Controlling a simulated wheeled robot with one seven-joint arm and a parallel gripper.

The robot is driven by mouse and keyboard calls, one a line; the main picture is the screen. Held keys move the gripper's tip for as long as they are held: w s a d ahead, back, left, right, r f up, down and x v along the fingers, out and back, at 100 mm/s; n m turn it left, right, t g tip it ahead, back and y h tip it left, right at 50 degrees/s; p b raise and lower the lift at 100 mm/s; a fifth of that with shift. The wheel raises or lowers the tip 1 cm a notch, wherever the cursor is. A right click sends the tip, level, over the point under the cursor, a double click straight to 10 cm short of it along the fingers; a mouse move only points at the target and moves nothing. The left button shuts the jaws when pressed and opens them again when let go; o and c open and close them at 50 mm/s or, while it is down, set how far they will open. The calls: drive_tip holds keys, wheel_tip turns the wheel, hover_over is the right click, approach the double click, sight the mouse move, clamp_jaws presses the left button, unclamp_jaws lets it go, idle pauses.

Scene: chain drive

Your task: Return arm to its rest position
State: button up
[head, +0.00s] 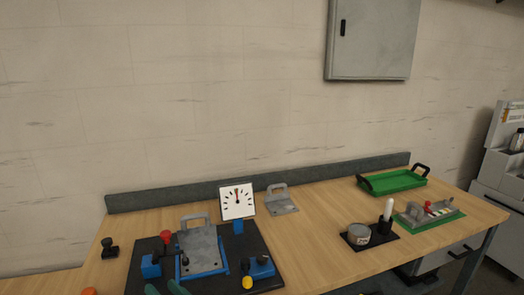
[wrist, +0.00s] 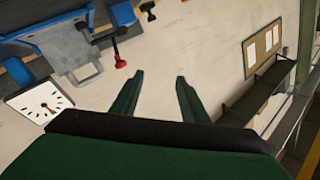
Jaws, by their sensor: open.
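My gripper (wrist: 160,76) shows in the wrist view with its two dark green fingers spread apart and nothing between them. In the head view the green fingertips (head: 166,289) just show at the bottom edge, in front of the black mat. The rest of my arm is out of the head view. The grey plate with a handle (head: 203,250) sits in a blue fixture on the black mat (head: 232,285). In the wrist view this fixture (wrist: 75,50) appears tilted at the upper left, apart from the fingers.
A white dial (head: 237,201) stands behind the mat. A grey bracket (head: 281,199), a green tray (head: 393,181), a tin (head: 359,234) and a green-based holder (head: 428,214) stand to the right. A red-knobbed clamp (wrist: 120,60) shows near the fingers in the wrist view.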

drive_tip(key=s+d+f+m+t+h, duration=0.35)
drive_tip(key=s+d+f+h, duration=0.2)
drive_tip(key=f, duration=0.35)
drive_tip(key=s+d+f+m+t+h, duration=0.2)
drive_tip(key=s+d+f+m+h, duration=0.3)
drive_tip(key=s+d+f, duration=0.3)
drive_tip(key=s+d+f+n+h, duration=0.1)
drive_tip(key=s+d, duration=0.4)
drive_tip(key=s, duration=0.6)
drive_tip(key=s+d+f+n+g+h, duration=0.1)
drive_tip(key=s+d, duration=0.4)
drive_tip(key=s, duration=0.7)
drive_tip(key=shift+f+n+h, duration=0.55)
drive_tip(key=shift+f+n, duration=0.15)
drive_tip(key=shift+n, duration=0.45)
drive_tip(key=shift+d+g, duration=0.1)
drive_tip(key=shift+g, duration=0.15)
